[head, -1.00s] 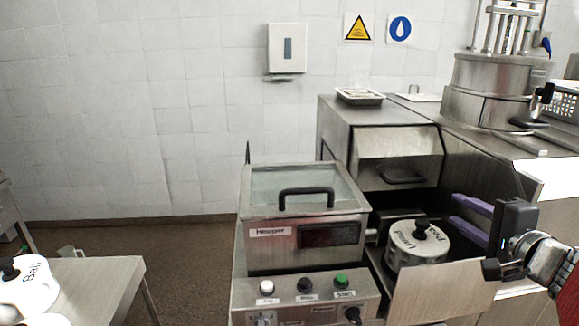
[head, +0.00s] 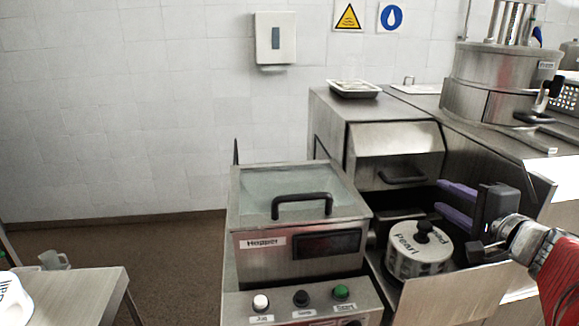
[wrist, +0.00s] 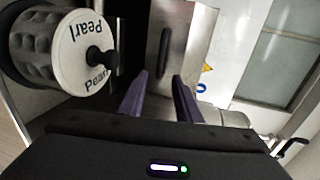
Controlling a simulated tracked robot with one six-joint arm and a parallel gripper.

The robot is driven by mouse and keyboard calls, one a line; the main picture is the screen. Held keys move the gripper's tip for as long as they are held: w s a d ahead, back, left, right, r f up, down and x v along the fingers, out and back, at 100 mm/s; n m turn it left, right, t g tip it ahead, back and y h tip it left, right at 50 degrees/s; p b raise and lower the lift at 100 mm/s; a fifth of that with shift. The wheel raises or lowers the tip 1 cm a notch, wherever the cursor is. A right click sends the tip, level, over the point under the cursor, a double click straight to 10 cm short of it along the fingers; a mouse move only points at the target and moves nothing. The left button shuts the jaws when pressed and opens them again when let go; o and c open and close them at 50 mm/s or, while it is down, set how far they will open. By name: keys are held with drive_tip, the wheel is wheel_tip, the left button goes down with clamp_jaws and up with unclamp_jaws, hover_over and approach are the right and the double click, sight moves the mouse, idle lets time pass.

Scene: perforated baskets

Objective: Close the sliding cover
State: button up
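The sliding cover (head: 400,140) is a brushed steel hood with a black bar handle (head: 402,176), on the machine behind the open bay. In the wrist view, a steel panel (wrist: 178,18) with a dark bar handle (wrist: 164,55) lies ahead of my fingers. My gripper (head: 457,205) has two purple fingers and is to the right of and below the handle in the head view. In the wrist view my gripper (wrist: 160,97) is open, with an empty gap between the fingers. I see no contact with the handle.
A white-topped drum labelled Pearl (head: 419,248) with a black knob sits in the bay below my gripper, and left of the fingers in the wrist view (wrist: 82,60). A glass-lidded hopper (head: 300,190) stands left. A steel side panel (head: 450,295) is in front.

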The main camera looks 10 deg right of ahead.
sight(416, 181)
drive_tip(key=x, duration=1.3)
drive_tip(key=shift+w, duration=0.2)
drive_tip(key=shift+c, duration=0.5)
drive_tip(key=shift+f, duration=0.1)
clamp_jaws()
